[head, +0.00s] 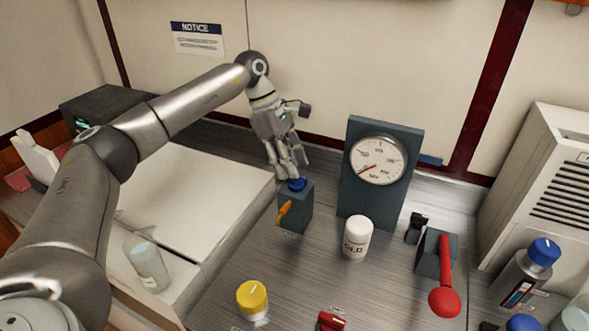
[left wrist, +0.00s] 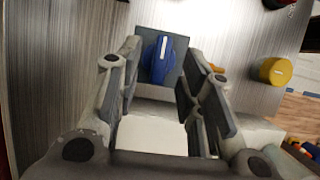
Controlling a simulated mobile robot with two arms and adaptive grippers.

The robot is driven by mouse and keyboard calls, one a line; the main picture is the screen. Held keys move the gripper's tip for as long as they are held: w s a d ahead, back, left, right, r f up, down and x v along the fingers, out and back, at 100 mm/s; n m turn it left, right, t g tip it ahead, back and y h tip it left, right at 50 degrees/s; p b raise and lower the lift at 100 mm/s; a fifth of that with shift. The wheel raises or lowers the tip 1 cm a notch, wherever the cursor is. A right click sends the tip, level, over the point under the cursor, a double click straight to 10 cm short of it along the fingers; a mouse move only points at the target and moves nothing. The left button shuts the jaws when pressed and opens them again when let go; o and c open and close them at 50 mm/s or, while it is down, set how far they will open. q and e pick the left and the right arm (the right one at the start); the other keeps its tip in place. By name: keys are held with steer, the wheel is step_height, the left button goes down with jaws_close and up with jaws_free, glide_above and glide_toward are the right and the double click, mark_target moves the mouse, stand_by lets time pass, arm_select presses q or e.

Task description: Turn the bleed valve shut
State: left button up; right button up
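A blue knob (head: 297,185) sits on top of a small grey-blue box (head: 296,212), which has an orange lever (head: 284,212) on its side. I take the knob for the bleed valve; I see no label on it. In the left wrist view the knob (left wrist: 162,60) shows a white line along its ridge, running nearly up and down the picture. My left gripper (head: 293,172) points down just above the knob. Its fingers (left wrist: 158,82) are apart, one on each side of the knob; I cannot tell whether they touch it. My right gripper is not in view.
A dial gauge (head: 378,160) on a dark upright panel stands right of the box. A white bottle (head: 357,238), a yellow-capped piece (head: 252,298) and a red-handled lever (head: 444,275) stand nearer. A white panel (head: 190,200) lies left. Bare bench shows between the box and the yellow cap.

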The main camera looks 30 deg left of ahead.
mark_target(296, 181)
arm_select(q)
steer(key=shift+x, duration=1.35)
jaws_close()
